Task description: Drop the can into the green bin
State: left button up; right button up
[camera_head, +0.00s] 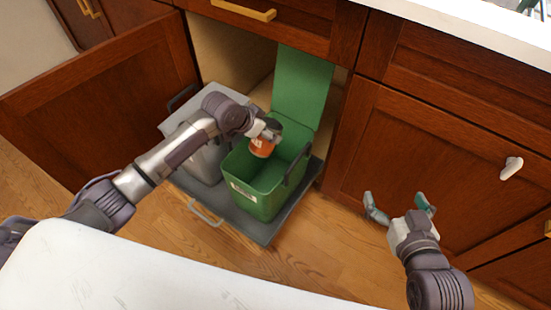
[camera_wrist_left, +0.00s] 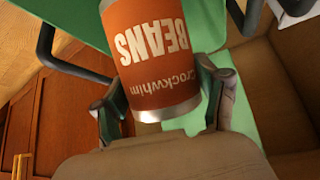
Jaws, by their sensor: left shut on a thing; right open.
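The can (camera_head: 261,147) is orange with a bean label. It fills the middle of the left wrist view (camera_wrist_left: 155,60), where "BEANS" reads upside down. My left gripper (camera_head: 268,132) is shut on the can and holds it over the opening of the green bin (camera_head: 258,199). The bin's green lid (camera_head: 300,85) stands open behind it. The bin's inside shows as empty where I can see it. My right gripper (camera_head: 398,206) is open and empty, in front of the right cabinet doors, well apart from the bin.
A grey bin (camera_head: 202,160) stands left of the green one on the pulled-out dark tray (camera_head: 240,226). An open cabinet door (camera_head: 100,100) is at left. A white countertop (camera_head: 130,270) lies in front. Wood floor (camera_head: 305,245) is clear right of the tray.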

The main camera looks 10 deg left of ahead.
pick_arm(q)
jog(key=o, duration=1.2)
jog(key=shift+r, duration=0.1)
jog(key=v, duration=1.2)
